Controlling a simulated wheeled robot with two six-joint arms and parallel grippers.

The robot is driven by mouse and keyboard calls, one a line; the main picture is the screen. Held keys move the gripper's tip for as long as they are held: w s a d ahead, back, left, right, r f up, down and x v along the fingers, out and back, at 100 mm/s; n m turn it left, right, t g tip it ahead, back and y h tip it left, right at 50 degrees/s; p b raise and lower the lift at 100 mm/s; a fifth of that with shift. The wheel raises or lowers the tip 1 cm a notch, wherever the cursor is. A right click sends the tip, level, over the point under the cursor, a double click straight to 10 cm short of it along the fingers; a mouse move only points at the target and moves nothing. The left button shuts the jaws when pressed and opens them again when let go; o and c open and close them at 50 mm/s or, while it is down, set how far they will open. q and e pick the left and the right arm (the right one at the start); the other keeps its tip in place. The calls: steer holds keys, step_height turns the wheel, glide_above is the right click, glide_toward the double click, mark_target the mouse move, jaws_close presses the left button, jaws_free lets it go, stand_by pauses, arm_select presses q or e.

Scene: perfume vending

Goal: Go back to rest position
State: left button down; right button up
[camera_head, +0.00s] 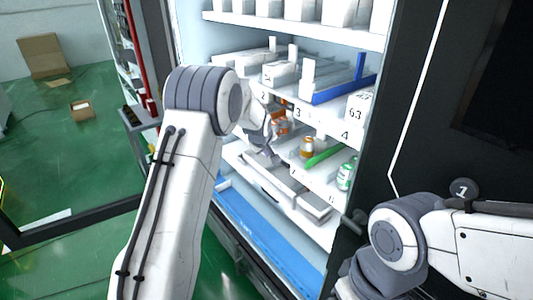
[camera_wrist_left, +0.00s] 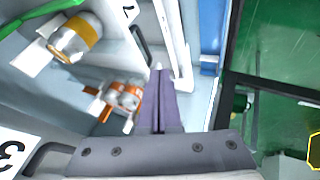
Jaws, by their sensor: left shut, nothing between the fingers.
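My left arm reaches up from the bottom and bends into the open vending cabinet. My left gripper (camera_head: 268,143) is at the lower shelves, partly hidden behind my own wrist. In the left wrist view its fingers (camera_wrist_left: 158,72) are shut together with nothing between them. Orange-and-white bottles (camera_head: 280,126) stand close by on the shelf; they also show left of the fingers in the left wrist view (camera_wrist_left: 123,97). My right arm shows at the lower right, outside the cabinet; its gripper is not visible.
A bottle with an orange band (camera_head: 307,147) and a green-and-white can (camera_head: 346,175) stand farther right. A blue divider (camera_head: 338,88) and a green divider (camera_head: 324,156) run along the shelves. A white tray (camera_head: 318,207) lies below. Green floor (camera_head: 60,155) is open at left.

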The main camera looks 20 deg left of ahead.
arm_select(q)
steer(key=s+d+r+m+g+h+p, duration=0.15)
steer(key=s+d+r+m, duration=0.25)
steer(key=s+d, duration=0.5)
steer(key=s+d+r+m+g, duration=0.2)
steer(key=s+d+r+m, duration=0.15)
steer(key=s+d, duration=0.5)
steer(key=s+r+m+g+p, duration=0.1)
steer(key=s+m+g, duration=0.3)
steer(key=s, duration=2.6)
steer(key=m, duration=0.5)
steer(key=shift+r+m, duration=0.2)
steer(key=shift+m, duration=0.15)
steer(key=shift+s, duration=0.1)
